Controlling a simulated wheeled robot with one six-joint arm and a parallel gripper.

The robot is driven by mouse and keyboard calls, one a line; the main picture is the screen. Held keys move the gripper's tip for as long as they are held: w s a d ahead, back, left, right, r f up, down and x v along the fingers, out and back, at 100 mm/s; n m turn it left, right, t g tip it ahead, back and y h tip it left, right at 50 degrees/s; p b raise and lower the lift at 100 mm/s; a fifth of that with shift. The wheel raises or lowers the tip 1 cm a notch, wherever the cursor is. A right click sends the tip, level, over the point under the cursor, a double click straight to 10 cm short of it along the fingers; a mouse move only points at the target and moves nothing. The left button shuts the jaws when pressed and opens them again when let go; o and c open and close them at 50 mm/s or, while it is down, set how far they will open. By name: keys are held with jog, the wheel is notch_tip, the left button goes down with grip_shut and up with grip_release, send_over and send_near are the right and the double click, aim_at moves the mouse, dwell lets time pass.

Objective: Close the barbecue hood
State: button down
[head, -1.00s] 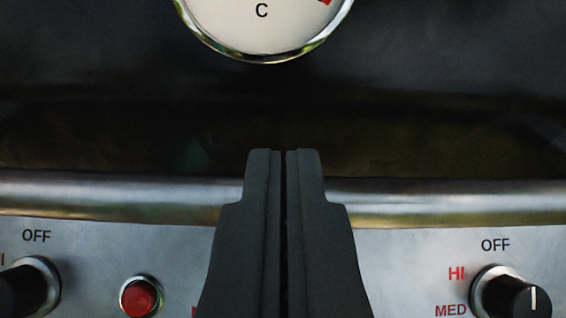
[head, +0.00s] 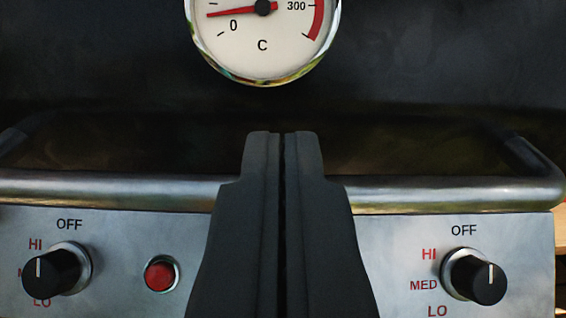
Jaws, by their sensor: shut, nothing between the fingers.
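The barbecue hood (head: 120,60) is black and fills the upper picture, its front facing me. A round white thermometer (head: 250,62) with a red needle sits on it, its top cut off by the frame. A silver bar handle (head: 120,187) runs across the whole front, bending back toward the hood at both ends. The hood's lower edge is hidden behind the handle, and I see no clear gap there. My gripper (head: 283,138) is shut and empty, pointing at the hood. Its fingers cover the middle of the handle; I cannot tell whether they touch it.
Below the handle is a grey control panel (head: 400,235) with a left knob (head: 52,272), a right knob (head: 478,278) and a red button (head: 160,275). A strip of wood (head: 560,230) shows at the right edge. Room beyond the barbecue's sides is barely visible.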

jog(key=s+f, duration=0.6)
jog(key=f, duration=0.2)
jog(key=s+a+r+g+y, duration=0.15)
jog(key=a+g, duration=0.55)
jog(key=a, duration=1.4)
jog(key=s+a+r+t+h, duration=0.1)
jog(key=s+a+r+t, duration=0.2)
jog(key=r, duration=0.6)
jog(key=s+a+r+t+h, duration=0.1)
jog(key=s+a+r+t, duration=0.2)
jog(key=s+a+r, duration=0.4)
notch_tip(320, 180, up, 3)
jog(key=shift+s+a+r+m+t, duration=0.2)
jog(key=shift+a+m+t, duration=0.2)
jog(key=shift+a, duration=0.35)
jog(key=shift+h, duration=0.25)
